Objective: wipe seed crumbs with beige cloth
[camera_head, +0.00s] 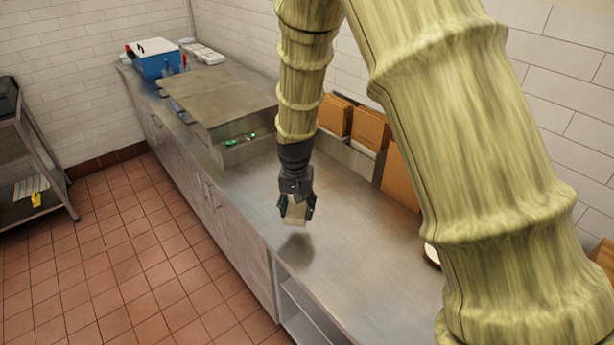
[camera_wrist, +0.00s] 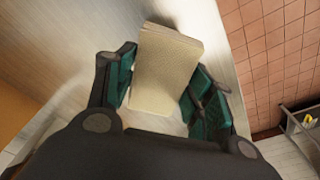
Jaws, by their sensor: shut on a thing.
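My gripper (camera_head: 297,206) hangs above the steel counter, near its front edge. It is shut on a folded beige cloth (camera_head: 296,213). In the wrist view the cloth (camera_wrist: 166,65) is a thick pale block between the green finger pads of my gripper (camera_wrist: 160,85). The cloth is held above the counter (camera_head: 345,265), and a dark shadow lies below it. I cannot make out any seed crumbs on the counter.
A raised steel cover (camera_head: 222,95) and a blue box (camera_head: 157,62) stand farther back along the counter. Brown boards (camera_head: 370,128) stand in a holder by the wall. A pale round thing (camera_head: 431,254) is partly hidden behind my arm. The counter around my gripper is clear.

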